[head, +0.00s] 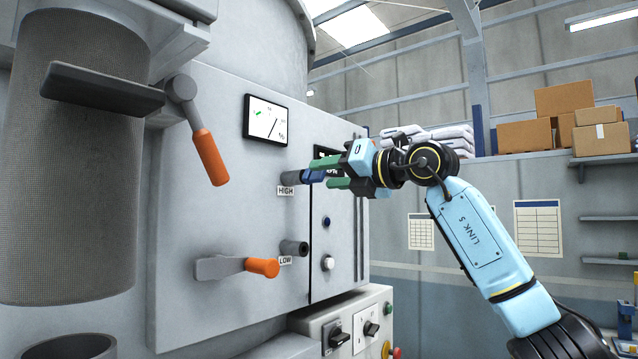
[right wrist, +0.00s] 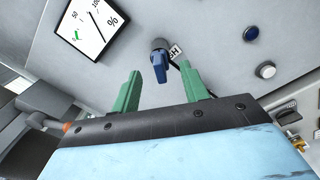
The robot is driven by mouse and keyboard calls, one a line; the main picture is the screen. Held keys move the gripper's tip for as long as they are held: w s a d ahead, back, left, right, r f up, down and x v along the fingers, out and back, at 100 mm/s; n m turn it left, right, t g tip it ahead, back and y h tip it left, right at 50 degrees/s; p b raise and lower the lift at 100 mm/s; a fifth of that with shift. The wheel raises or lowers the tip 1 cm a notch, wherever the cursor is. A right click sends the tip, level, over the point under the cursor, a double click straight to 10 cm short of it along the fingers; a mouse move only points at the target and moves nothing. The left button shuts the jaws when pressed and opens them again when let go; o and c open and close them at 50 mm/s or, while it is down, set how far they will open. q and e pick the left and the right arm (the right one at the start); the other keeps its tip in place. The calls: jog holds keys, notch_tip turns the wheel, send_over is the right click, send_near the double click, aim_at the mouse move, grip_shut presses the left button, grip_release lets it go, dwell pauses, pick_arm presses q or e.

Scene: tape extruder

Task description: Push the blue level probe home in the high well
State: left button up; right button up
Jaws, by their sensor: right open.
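The blue level probe (head: 313,176) sticks out of the dark collar of the high well (head: 290,177), beside the HIGH label on the grey machine panel. In the right wrist view the blue probe (right wrist: 160,68) stands out from the collar (right wrist: 159,44). My right gripper (head: 328,172) is at the probe's outer end, its green fingers open. In the wrist view its fingers lie left and right of the probe, with a gap on each side. How deep the probe sits inside the well is hidden. My left gripper is not in view.
The low well (head: 294,248) is below, near an orange-handled lever (head: 262,268). Another orange lever (head: 210,157) hangs at upper left. A gauge (head: 265,119) is above the high well. Buttons (head: 327,263) are on the panel to the right. Open room lies right of the machine.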

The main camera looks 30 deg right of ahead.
jog(key=b+v, duration=0.3)
jog(key=v, duration=0.7)
jog(key=shift+f, duration=0.1)
